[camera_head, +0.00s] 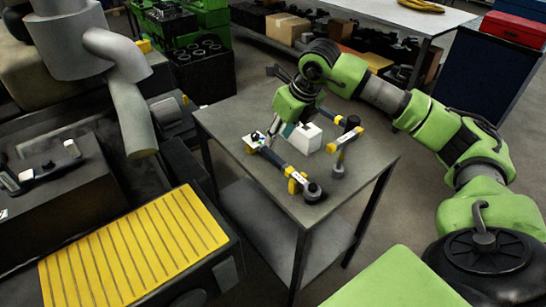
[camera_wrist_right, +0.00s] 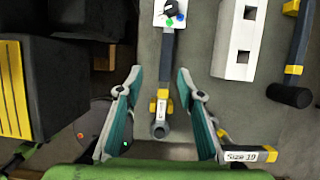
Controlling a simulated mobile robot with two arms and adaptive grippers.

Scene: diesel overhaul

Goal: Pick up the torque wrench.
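The torque wrench appears to be the long dark tool with yellow bands (camera_head: 272,158) lying on the small grey table. It also shows in the right wrist view (camera_wrist_right: 166,65), with a white dial box at its top end and a round dark end at the bottom. My right gripper (camera_head: 277,130) is over the far-left part of the table, close to this tool. In the wrist view its two fingers (camera_wrist_right: 158,80) are spread on either side of the tool, with nothing gripped. Their height above it is unclear. My left gripper is not in view.
The grey table (camera_head: 235,115) also holds a white block (camera_head: 305,138), a hammer (camera_head: 351,123) and a yellow-banded tool (camera_head: 341,150), labelled "Size 19" in the wrist view (camera_wrist_right: 246,156). A yellow ribbed tray (camera_head: 130,255) is at lower left. The table's far-left corner is bare.

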